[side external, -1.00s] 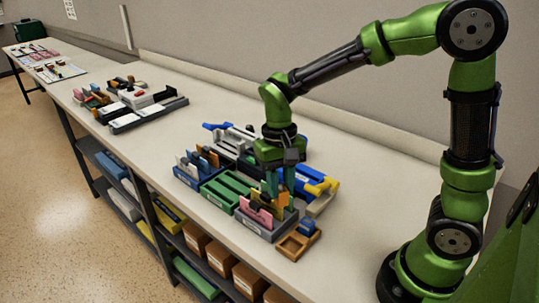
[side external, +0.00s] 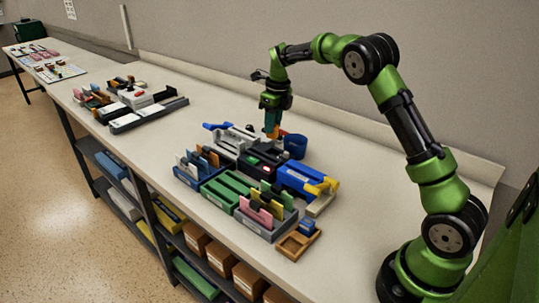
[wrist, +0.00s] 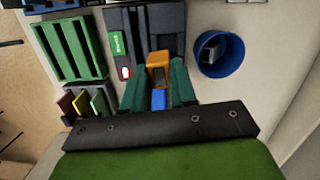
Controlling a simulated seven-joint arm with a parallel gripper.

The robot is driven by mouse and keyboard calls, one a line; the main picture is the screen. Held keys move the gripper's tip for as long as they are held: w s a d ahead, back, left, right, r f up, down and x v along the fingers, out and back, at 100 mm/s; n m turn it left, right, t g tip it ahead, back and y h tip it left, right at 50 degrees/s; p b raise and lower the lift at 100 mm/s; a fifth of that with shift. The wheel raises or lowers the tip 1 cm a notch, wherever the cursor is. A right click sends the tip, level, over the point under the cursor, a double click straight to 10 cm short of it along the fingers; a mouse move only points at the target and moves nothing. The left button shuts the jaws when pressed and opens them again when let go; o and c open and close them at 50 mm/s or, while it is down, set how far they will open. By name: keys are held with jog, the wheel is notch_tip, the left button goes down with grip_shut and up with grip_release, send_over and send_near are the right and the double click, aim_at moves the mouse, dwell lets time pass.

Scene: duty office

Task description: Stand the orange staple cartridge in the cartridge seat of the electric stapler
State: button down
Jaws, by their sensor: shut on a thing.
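The orange staple cartridge (wrist: 158,60) is held between the green fingers of my gripper (wrist: 157,88). In the side external view the cartridge (side external: 271,131) hangs roughly upright below my gripper (side external: 271,115). A blue piece (wrist: 158,100) shows between the fingers; I cannot tell whether it belongs to the cartridge. The black electric stapler (wrist: 115,20), with a green label and a red-lit button, lies under and ahead of the cartridge. It also shows in the side external view (side external: 262,158). The cartridge appears above and apart from it. The seat is not clearly visible.
A blue cup (wrist: 220,40) stands right of the stapler. A green slotted rack (wrist: 68,50) and a tray of coloured cards (side external: 262,220) lie nearby. A blue and yellow device (side external: 305,180) and a small wooden tray (side external: 290,246) sit at the front.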

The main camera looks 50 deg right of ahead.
jog(key=shift+w+d+f+m, duration=0.1)
jog(key=shift+w+d+m, duration=0.15)
jog(key=shift+d+m, duration=0.35)
jog(key=shift+f, duration=3.75)
jog(key=c, duration=0.8)
grip_release()
jog(key=shift+a, duration=0.15)
